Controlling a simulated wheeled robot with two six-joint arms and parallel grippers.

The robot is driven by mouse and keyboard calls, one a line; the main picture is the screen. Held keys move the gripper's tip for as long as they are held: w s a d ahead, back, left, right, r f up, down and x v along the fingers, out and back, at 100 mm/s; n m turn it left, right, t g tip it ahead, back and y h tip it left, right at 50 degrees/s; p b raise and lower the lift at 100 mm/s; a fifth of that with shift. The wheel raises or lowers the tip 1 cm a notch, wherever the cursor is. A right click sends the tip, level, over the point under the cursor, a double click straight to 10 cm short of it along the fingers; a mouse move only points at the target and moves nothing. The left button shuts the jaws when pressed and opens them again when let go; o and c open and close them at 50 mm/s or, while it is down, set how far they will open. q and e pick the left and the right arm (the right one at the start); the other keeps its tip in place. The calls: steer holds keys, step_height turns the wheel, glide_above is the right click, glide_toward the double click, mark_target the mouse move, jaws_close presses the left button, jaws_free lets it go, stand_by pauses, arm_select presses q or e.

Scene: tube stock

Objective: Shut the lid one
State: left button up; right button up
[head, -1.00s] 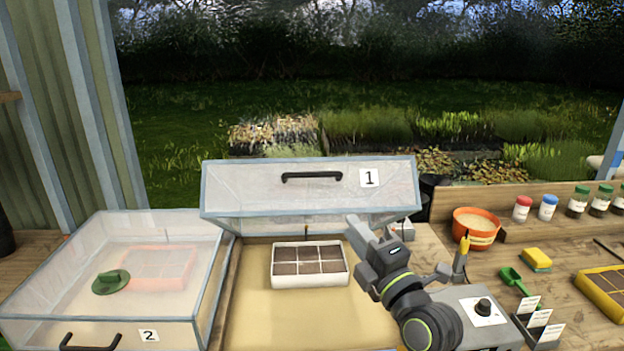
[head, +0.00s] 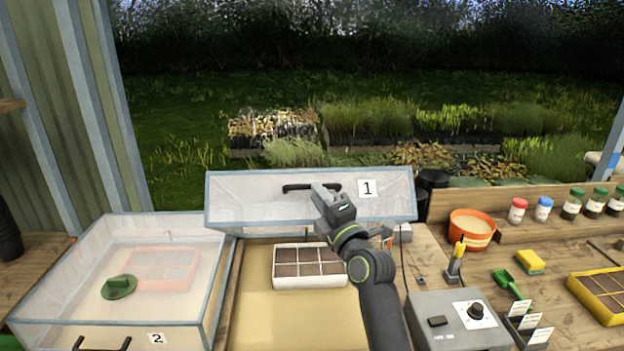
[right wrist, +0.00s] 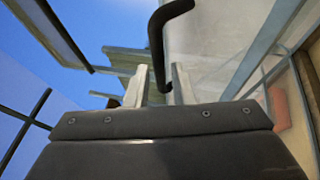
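Lid one (head: 250,190), a clear panel with a pale frame and a "1" label, stands raised at the back of its box. Its black bar handle (head: 298,188) is near the lid's top edge. My right gripper (head: 322,190) is at this handle, in front of the lid. In the right wrist view the two fingers (right wrist: 160,92) are apart, with the dark handle (right wrist: 160,45) showing between them. I cannot tell if they touch it. My left gripper is not in view.
A white seed tray (head: 310,280) sits inside the open box. The closed box two (head: 190,300) stands to the left. A grey control box (head: 440,300), an orange pot (head: 470,215), a green scoop (head: 508,282) and a yellow sponge (head: 530,262) are on the right.

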steer(key=shift+p+x, duration=0.5)
steer(key=shift+x, duration=1.4)
steer(key=shift+c, duration=0.3)
jaws_close()
